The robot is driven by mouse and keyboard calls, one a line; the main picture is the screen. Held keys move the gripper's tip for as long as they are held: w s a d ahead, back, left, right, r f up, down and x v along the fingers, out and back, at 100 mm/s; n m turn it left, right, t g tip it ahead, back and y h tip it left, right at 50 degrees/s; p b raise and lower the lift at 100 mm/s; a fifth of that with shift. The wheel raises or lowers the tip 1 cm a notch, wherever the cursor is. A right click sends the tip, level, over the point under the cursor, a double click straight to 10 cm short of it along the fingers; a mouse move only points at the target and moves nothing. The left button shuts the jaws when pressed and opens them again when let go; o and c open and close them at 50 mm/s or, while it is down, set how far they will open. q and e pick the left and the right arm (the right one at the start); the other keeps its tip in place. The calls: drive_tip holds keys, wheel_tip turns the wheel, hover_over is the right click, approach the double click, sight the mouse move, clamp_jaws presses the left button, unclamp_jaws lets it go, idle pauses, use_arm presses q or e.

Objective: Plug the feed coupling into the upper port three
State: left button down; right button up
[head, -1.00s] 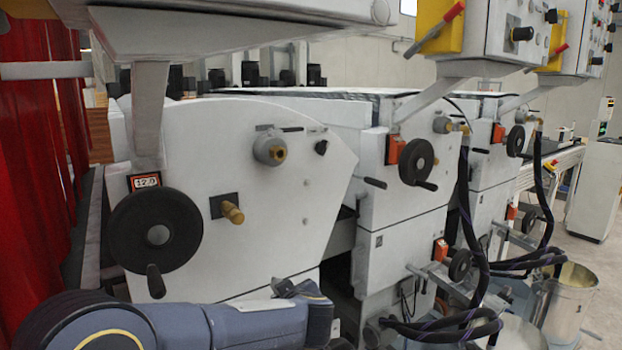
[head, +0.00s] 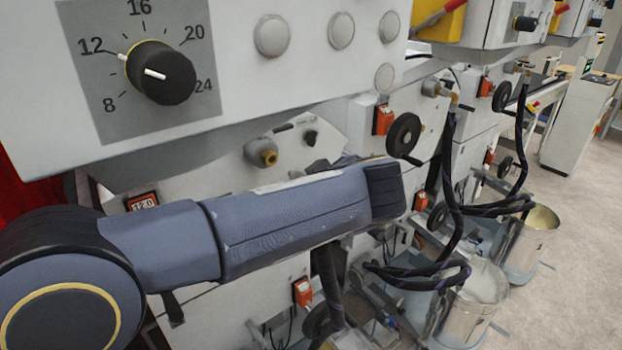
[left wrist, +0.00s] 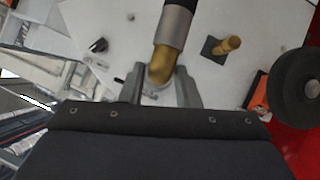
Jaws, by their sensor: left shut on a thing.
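The feed coupling (left wrist: 160,66) is a brass elbow with a grey collar on a black hose; it shows in the left wrist view. My left gripper (left wrist: 160,88) is shut on its brass end. In the head view my left forearm crosses the middle and hides the gripper and coupling. A black hose (head: 328,285) hangs below the forearm. A grey round port with a brass end (head: 264,153) shows bare on the nearest machine, just above my forearm. No label shows whether it is upper port three. My right gripper is not in view.
A control panel with a black dial (head: 160,72) overhangs the upper left, close above my arm. A brass knob (left wrist: 228,44) and a black handwheel (left wrist: 300,85) show in the wrist view. Other hoses (head: 450,165) and metal buckets (head: 470,300) stand at right.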

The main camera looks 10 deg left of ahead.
sight(289, 172)
use_arm(q)
drive_tip(key=shift+s, duration=0.1)
drive_tip(key=shift+w+a, duration=2.1)
drive_tip(key=shift+w, duration=0.1)
drive_tip(key=shift+w+a, duration=0.2)
drive_tip(key=shift+a, duration=0.05)
idle(0.4)
drive_tip(key=shift+w+a+r, duration=0.35)
drive_tip(key=shift+w+a, duration=0.25)
drive_tip(key=shift+a, duration=0.05)
idle(0.8)
drive_tip(key=shift+s+d, duration=0.1)
drive_tip(key=shift+s+d, duration=0.45)
drive_tip(key=shift+s, duration=0.1)
idle(1.0)
drive_tip(key=shift+d+f, duration=0.1)
idle(0.6)
drive_tip(key=shift+a, duration=0.25)
